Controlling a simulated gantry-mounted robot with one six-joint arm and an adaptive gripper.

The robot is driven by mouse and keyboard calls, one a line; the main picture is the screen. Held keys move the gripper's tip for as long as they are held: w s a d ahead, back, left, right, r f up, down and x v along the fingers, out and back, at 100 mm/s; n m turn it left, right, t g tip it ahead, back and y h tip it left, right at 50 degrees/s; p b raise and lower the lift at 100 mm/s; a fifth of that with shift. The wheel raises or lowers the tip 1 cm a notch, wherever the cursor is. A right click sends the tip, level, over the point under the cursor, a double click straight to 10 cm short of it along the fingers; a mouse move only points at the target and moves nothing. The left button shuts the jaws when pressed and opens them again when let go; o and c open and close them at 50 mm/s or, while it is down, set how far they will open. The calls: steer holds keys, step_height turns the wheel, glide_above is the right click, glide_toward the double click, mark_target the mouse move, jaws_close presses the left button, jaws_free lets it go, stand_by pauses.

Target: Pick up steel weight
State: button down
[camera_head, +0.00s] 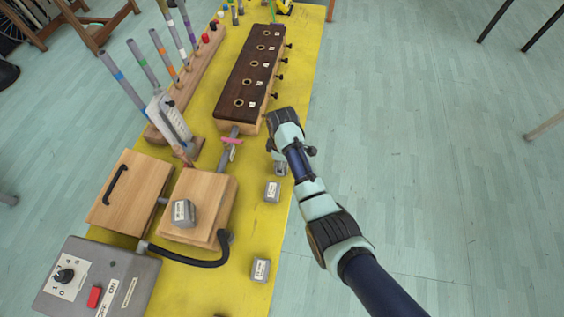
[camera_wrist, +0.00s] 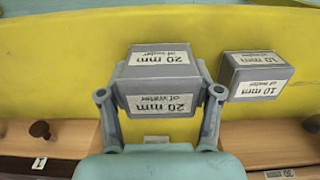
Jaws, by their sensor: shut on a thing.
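A grey steel weight (camera_wrist: 160,65) is between the two fingers of my gripper (camera_wrist: 159,93) in the wrist view. Its labels read "20 mm of water" and appear upside down. The fingers touch its left and right sides. In the head view my gripper (camera_head: 280,160) points down over the right edge of the yellow table, and the held weight (camera_head: 281,169) is partly hidden by it. I cannot tell whether the weight is clear of the table. A smaller weight (camera_wrist: 256,75), labelled "10 mm", stands beside it; it also shows in the head view (camera_head: 272,191).
The yellow table (camera_head: 295,60) holds a dark-topped wooden box (camera_head: 249,65) with knobs, near my gripper. Another weight (camera_head: 261,269) stands nearer the front, and one (camera_head: 183,213) sits on a wooden block (camera_head: 209,192). A black hose (camera_head: 190,262) curves below. Floor is open at right.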

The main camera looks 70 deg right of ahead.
step_height(320, 180, up, 20)
steer(key=p, duration=0.9)
steer(key=shift+f+p, duration=0.25)
steer(key=shift+p, duration=0.15)
